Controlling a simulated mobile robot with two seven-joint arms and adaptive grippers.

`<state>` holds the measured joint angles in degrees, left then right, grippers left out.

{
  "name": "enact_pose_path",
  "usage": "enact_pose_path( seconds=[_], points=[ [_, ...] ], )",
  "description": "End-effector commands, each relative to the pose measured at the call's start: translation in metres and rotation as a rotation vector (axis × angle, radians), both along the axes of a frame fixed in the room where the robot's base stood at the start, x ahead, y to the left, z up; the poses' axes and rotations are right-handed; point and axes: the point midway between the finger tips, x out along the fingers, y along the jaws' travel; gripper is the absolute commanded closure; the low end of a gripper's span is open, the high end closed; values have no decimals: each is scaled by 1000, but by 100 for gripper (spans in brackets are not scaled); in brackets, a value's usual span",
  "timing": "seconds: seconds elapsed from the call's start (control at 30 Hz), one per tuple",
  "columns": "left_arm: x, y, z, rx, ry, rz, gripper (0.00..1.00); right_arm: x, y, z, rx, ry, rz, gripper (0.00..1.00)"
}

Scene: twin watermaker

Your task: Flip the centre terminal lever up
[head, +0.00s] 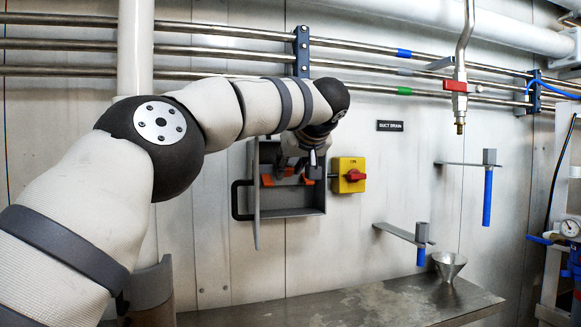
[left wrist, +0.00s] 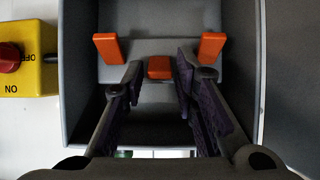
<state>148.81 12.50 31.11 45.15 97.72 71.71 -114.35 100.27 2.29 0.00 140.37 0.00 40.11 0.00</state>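A grey open box (head: 290,212) on the wall holds the orange terminal levers; its grey interior also shows in the left wrist view (left wrist: 150,48). In that view the centre lever (left wrist: 159,68) is a short orange block between two longer orange levers, one at the left (left wrist: 107,47) and one at the right (left wrist: 212,47). My left gripper (left wrist: 160,72) is open, with a dark fingertip on each side of the centre lever. Whether either finger touches it cannot be told. In the head view my left gripper (head: 312,165) reaches into the box and partly hides the levers. My right gripper is not in view.
A yellow switch with a red knob (head: 350,175) stands close right of the box. The box's door (head: 256,205) hangs open at its left, with a dark handle. Pipes (head: 230,55) cross the wall above. A metal bench (head: 370,303) lies below, with a funnel (head: 449,265).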

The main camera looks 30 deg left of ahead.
Motion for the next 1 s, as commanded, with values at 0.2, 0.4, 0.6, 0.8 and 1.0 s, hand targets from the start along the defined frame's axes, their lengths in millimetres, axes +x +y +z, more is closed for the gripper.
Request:
enact_pose_path(
  seconds=[0.2,0.4,0.6,0.8,1.0],
  points=[
    [-20,-24,20,3,-3,-3,73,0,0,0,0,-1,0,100],
    [-50,-60,46,1,-2,-3,73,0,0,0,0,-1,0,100],
    [-66,-77,59,0,1,-1,73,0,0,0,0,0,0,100],
    [-67,-79,60,0,1,-1,73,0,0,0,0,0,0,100],
    [-67,-79,60,-1,1,0,73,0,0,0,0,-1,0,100]
  ],
)
